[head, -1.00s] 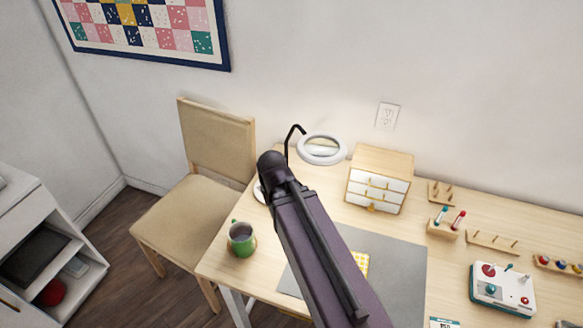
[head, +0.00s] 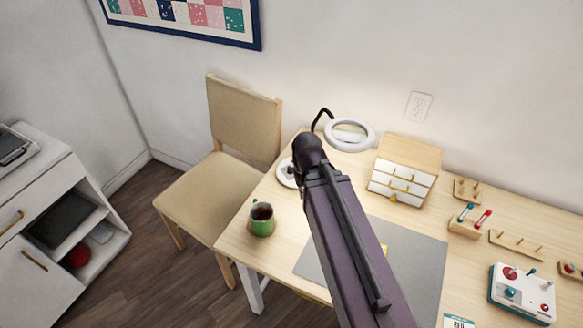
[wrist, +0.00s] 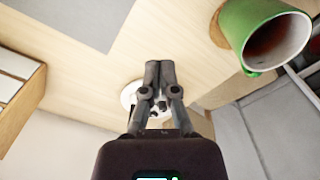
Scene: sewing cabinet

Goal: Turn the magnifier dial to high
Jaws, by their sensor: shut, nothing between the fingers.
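The magnifier lamp has a white ring head (head: 366,146) on a dark bent neck at the back of the table. Its round white base (head: 284,174) stands at the table's left side, partly hidden by my arm. In the wrist view the white base (wrist: 127,95) shows behind my gripper (wrist: 160,66), whose fingers are together and empty. The fingers cover much of the base. Small dark details show between the finger links, but I cannot make out the dial or its setting. I cannot tell whether the fingers touch the base. In the head view my arm hides the fingers.
A green mug (head: 262,222) of dark liquid stands near the base; it also shows in the wrist view (wrist: 236,40). A small drawer box (head: 412,157) stands right of the lamp. A chair (head: 240,125) is at the left. A grey mat (head: 425,262) lies mid-table.

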